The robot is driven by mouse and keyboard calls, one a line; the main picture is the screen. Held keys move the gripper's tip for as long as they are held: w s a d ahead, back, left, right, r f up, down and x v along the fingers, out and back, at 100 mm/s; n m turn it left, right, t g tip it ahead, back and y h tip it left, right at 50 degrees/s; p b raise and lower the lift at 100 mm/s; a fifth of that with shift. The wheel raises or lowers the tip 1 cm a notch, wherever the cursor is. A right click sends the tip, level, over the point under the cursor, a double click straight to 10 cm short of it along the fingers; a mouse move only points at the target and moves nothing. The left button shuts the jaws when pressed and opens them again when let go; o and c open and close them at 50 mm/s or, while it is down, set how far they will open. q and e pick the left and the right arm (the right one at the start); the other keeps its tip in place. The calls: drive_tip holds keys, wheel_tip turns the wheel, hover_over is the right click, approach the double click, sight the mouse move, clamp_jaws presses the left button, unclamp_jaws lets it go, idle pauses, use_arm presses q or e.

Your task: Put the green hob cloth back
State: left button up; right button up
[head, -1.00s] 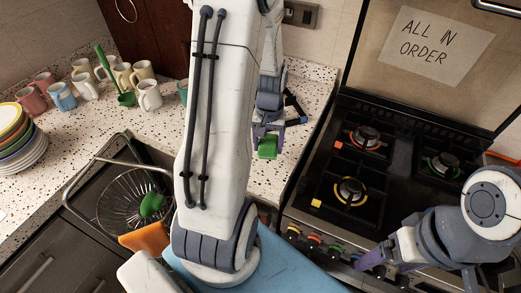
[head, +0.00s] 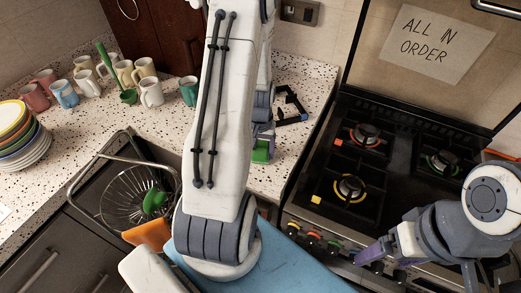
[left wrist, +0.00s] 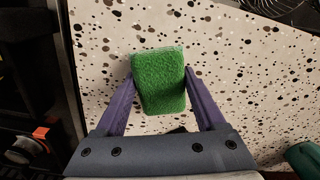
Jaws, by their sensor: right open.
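The green hob cloth (left wrist: 160,82), a thick, rough, sponge-like block, sits between the two purple fingers of my left gripper (left wrist: 161,78) in the left wrist view. Both fingers touch its sides. In the head view the green cloth (head: 261,153) shows below my left gripper (head: 263,137), over the speckled worktop (head: 272,180) left of the hob (head: 390,165). My left arm hides part of the worktop. I cannot tell how high the cloth is. My right gripper (head: 372,252) is open and empty in front of the hob's knobs.
A black bracket-like stand (head: 292,106) is on the worktop behind my left gripper. A wire basket (head: 130,200) with a green item (head: 155,200) sits in the sink. Several mugs, including a green mug (head: 188,92), and stacked plates (head: 22,140) stand at the left.

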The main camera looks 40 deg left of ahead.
sight(260, 150)
use_arm(q)
drive_tip(key=o, duration=0.4)
drive_tip(key=shift+r, duration=0.25)
wheel_tip(260, 150, up, 12)
drive_tip(key=b, duration=0.1)
drive_tip(key=shift+f, duration=0.2)
